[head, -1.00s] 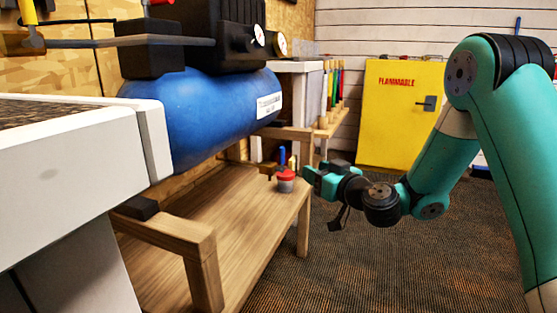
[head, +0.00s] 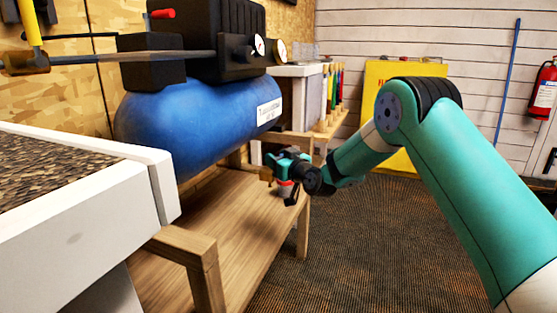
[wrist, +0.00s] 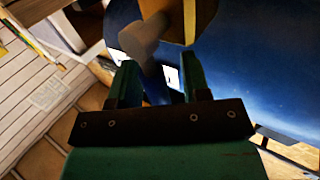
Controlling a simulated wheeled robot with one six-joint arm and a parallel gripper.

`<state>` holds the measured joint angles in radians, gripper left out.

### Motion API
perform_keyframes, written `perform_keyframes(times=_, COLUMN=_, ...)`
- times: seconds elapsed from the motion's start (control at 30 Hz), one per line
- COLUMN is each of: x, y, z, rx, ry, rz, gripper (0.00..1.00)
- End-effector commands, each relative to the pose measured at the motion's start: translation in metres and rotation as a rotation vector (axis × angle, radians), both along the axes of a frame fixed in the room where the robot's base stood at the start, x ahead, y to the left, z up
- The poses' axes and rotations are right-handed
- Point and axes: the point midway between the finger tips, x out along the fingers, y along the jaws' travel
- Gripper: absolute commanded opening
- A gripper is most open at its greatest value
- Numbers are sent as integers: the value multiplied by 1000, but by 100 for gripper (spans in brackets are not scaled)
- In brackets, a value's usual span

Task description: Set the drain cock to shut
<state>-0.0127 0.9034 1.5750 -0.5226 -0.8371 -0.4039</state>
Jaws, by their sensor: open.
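The drain cock shows in the wrist view as a brownish metal body (wrist: 147,38) with a dark blue lever (wrist: 155,82) below it. My gripper (wrist: 158,72) is open, with one finger on each side of the lever; I cannot tell whether either finger touches it. In the head view my gripper (head: 278,163) is under the far end of the blue tank (head: 205,120), above the wooden stand. A small brown piece (head: 266,174) shows at its tip, perhaps part of the cock. The lever is hidden there, so its setting is hard to read.
The wooden stand's lower shelf (head: 225,215) lies below my gripper. A red-topped jar (head: 285,188) on it is partly hidden by my gripper. A white cabinet (head: 90,205) stands at left, a yellow cabinet (head: 376,80) behind my arm. The floor at right is open.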

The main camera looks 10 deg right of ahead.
Motion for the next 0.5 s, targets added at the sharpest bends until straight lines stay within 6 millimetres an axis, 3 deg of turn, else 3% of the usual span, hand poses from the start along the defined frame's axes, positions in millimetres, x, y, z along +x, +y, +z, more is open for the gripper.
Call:
perform_keyframes(times=0.23, x=0, y=0, z=0, rx=0, ry=0, rz=0, gripper=41)
perform_keyframes(times=0.4, x=0, y=0, z=0, rx=0, ry=0, rz=0, gripper=2)
perform_keyframes(times=0.5, x=0, y=0, z=0, rx=0, ry=0, rz=0, gripper=0)
